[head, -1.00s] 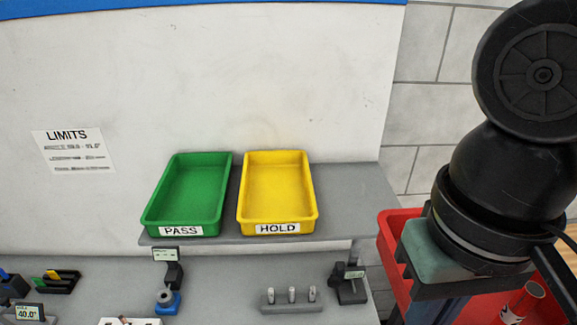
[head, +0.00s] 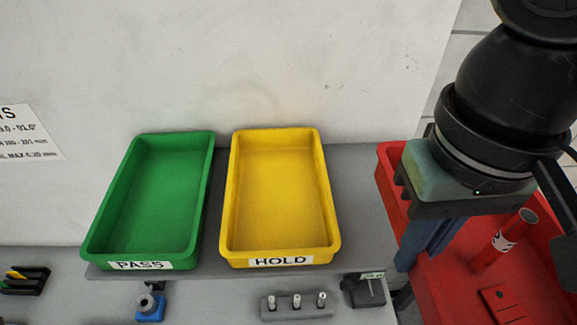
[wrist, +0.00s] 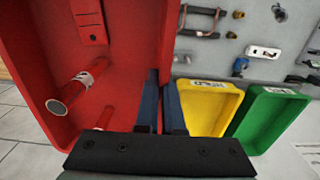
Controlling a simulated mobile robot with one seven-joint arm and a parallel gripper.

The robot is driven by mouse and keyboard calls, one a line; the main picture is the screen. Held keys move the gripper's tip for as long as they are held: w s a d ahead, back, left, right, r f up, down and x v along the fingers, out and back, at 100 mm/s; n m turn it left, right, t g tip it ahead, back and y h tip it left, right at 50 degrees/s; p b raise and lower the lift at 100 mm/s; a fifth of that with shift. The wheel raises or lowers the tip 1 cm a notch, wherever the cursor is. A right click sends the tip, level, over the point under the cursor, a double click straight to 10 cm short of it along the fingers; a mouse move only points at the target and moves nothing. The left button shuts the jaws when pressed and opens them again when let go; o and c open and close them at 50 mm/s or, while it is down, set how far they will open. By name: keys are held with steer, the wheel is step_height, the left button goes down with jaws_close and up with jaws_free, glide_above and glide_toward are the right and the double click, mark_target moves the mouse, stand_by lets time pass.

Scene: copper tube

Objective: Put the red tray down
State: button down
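The red tray (head: 450,288) is at the right of the head view, beside the right end of the grey shelf and overlapping it in the picture. My gripper (head: 412,255) is at the tray's left wall. In the wrist view the blue fingers (wrist: 161,100) stand on either side of the wall of the red tray (wrist: 130,55), shut on it. A red tube with a white label (head: 503,240) and a flat red piece with slots (head: 502,303) are in the tray. The wrist view also shows a second red tube (wrist: 103,118). The tray's underside is hidden.
A green PASS tray (head: 92,250) and a yellow HOLD tray (head: 330,250) stand side by side on the grey shelf (head: 355,190). Bare shelf shows right of the yellow tray. Below are a rack of small pins (head: 297,306) and a dark gauge stand (head: 363,290).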

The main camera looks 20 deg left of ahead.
step_height(320, 180, down, 5)
steer(key=b, duration=0.5)
steer(key=p, duration=0.7)
glide_above(348, 194)
steer(key=shift+s+f, duration=0.15)
steer(key=shift+f, duration=1.55)
step_height(348, 194, down, 3)
steer(key=p, duration=0.2)
steer(key=shift+p, duration=0.3)
steer(key=shift+f+p, duration=0.2)
steer(key=shift+p, duration=0.1)
steer(key=shift+w+f, duration=0.2)
steer(key=shift+f, duration=0.05)
steer(key=shift+f, duration=0.15)
steer(key=c, duration=1)
jaws_free()
steer(key=shift+c, duration=0.2)
